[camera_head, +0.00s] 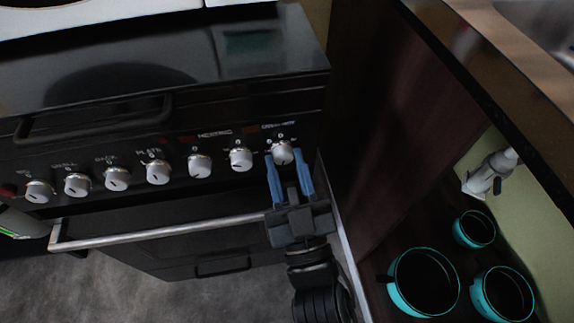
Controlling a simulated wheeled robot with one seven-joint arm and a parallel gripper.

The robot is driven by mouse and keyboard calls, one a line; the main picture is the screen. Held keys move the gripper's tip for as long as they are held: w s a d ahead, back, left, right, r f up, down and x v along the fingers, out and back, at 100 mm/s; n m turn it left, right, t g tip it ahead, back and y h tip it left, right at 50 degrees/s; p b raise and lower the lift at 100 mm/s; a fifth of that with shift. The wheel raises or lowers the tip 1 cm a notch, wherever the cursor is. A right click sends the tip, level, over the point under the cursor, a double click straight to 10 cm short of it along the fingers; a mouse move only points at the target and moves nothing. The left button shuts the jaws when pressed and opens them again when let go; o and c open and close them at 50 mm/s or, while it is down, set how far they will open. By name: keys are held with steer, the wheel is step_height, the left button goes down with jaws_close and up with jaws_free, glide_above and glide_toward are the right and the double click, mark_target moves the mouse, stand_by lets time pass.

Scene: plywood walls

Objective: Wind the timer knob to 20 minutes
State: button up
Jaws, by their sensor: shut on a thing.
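A black stove front carries a row of several round silver knobs. The rightmost knob (283,153) sits under small white lettering too blurred to read; I cannot tell for sure that it is the timer. My gripper (281,158) reaches up to it from below. Its two blue fingers lie on either side of this knob and are shut on it. The fingers cover part of the knob's sides, and its exact setting cannot be read. The neighbouring knob (241,159) stands just to the left, clear of the fingers.
An oven handle bar (160,232) runs across the front below the knobs. A dark cabinet side (385,120) stands close on the right. Several teal-rimmed pots (395,290) and a white pipe fitting (487,175) are in the space at right. Grey floor shows at lower left.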

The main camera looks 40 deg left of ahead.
steer(key=o, duration=1)
steer(key=shift+o, duration=0.2)
steer(key=v, duration=0.7)
steer(key=shift+s+d+f, duration=0.15)
steer(key=shift+s+d, duration=0.05)
steer(key=shift+d, duration=0.15)
